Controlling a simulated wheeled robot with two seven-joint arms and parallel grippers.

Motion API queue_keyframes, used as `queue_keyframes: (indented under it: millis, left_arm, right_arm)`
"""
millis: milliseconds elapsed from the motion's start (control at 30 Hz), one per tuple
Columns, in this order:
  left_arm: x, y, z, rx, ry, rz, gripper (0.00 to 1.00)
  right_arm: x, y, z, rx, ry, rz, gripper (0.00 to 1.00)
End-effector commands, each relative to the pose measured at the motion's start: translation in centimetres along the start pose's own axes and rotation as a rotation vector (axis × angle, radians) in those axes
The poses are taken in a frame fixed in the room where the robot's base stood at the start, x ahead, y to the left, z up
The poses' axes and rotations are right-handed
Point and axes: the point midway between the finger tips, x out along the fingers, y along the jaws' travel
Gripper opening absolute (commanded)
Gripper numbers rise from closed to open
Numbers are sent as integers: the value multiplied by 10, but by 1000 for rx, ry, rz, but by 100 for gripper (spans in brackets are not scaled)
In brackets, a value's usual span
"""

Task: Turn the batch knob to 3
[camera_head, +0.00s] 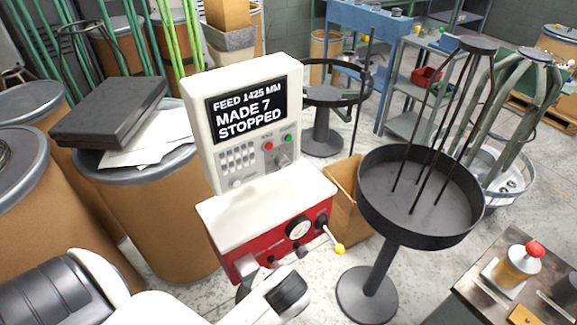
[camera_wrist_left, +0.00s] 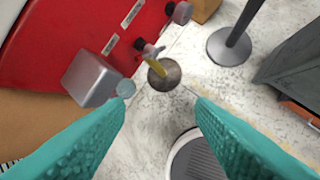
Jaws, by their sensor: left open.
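The spring coiler has a white control cabinet (camera_head: 243,120) on a red base (camera_head: 275,232). Its screen (camera_head: 247,110) reads "FEED 1425 MM, MADE 7, STOPPED". Below the screen are a key grid, a red button, a green button and a small dark knob (camera_head: 283,160); I cannot read labels, so I cannot tell which knob is the batch knob. My left arm reaches in low before the red base; its fingers are hidden in the head view. In the left wrist view my left gripper (camera_wrist_left: 160,97) is open and empty, its teal fingers apart near the red front (camera_wrist_left: 75,35).
A grey metal block (camera_wrist_left: 92,79) juts out near the left fingertip. A black round stand (camera_head: 420,190) stands right of the coiler; drums (camera_head: 150,220) stand left.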

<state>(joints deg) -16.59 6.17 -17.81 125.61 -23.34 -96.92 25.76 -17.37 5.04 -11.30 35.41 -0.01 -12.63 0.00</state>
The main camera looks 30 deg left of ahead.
Motion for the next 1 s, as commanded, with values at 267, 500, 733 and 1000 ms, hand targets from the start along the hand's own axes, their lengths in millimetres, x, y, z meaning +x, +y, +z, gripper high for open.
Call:
queue_keyframes:
  millis: [267, 500, 733, 1000]
  left_arm:
    - [-11, -3, 81, -339, -231, 323, 50]
    - [-72, -5, 172, -762, -751, 571, 50]
    - [-109, -4, 204, -947, -1043, 606, 50]
    - [-96, 32, 224, -951, -1056, 609, 50]
  right_arm:
    - [0, 3, 2, 1, -2, 4, 36]
    - [0, 11, 4, 2, -6, 13, 36]
    - [-2, 12, 7, 2, -10, 15, 36]
    - [-16, 8, 8, 0, -9, 10, 36]
